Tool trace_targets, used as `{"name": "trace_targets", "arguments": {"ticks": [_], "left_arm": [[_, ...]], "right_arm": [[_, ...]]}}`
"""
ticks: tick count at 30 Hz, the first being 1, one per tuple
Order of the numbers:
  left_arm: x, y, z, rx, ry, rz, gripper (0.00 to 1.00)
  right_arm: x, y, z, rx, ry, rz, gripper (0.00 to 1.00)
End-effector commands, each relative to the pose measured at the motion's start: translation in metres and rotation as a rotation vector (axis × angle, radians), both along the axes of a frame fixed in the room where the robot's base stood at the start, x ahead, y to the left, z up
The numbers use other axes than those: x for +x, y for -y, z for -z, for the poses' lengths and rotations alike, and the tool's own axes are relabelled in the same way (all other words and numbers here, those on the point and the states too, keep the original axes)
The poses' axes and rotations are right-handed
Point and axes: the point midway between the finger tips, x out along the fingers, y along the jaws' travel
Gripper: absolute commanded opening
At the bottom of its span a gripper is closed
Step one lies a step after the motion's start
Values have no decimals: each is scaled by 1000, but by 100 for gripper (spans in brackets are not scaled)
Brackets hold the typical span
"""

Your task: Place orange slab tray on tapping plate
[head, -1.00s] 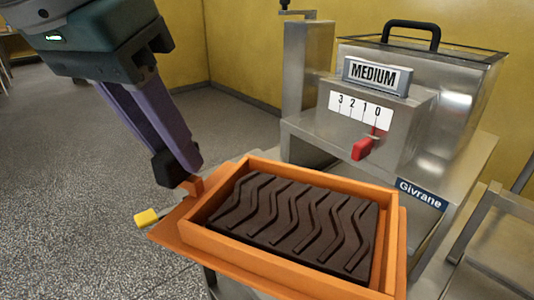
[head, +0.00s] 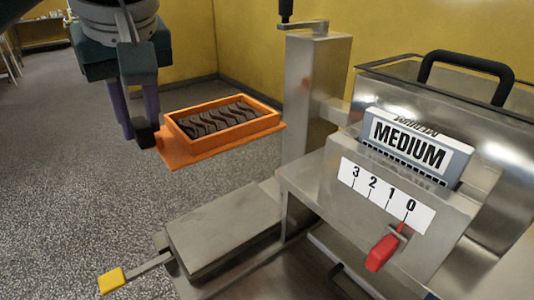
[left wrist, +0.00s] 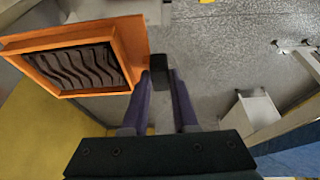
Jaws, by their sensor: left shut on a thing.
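The orange slab tray (head: 267,126) holds a dark brown slab with wavy grooves. My left gripper (head: 146,134) is shut on the tray's near left edge and holds it in the air. The left wrist view shows the tray (left wrist: 127,45) to the left of the gripper's fingertips (left wrist: 160,66). A flat grey metal plate with a yellow-knobbed lever (head: 225,232), apparently the tapping plate, shows bare below the tray in the head view. The tray is clear of the plate and appears beyond it. My right gripper is out of view.
A steel machine (head: 330,180) stands at the right, with a MEDIUM sign (head: 410,145), a 3-2-1-0 scale and a red pointer (head: 383,252) near 0. A steel post with a crank (head: 315,95) rises behind the plate, close to the tray's right side. Open speckled floor lies left.

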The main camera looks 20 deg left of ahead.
Motion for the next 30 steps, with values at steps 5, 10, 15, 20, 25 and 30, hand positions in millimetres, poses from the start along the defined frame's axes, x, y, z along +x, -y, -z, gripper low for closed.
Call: {"name": "trace_targets", "arguments": {"ticks": [5, 10, 15, 20, 25, 30], "left_arm": [[-2, 0, 45, 1, -8, 0, 0], [-1, -1, 95, 3, -7, 0, 0], [-1, 0, 137, 1, -4, 1, 0], [0, 0, 156, -1, -1, 3, 0], [0, 0, 178, 0, -2, 3, 0], [0, 0, 196, 0, 0, 3, 0]], "right_arm": [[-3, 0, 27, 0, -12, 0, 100], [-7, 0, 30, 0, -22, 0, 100], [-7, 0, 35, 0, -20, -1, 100], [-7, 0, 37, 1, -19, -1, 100], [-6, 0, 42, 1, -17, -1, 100], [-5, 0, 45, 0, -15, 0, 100]]}}
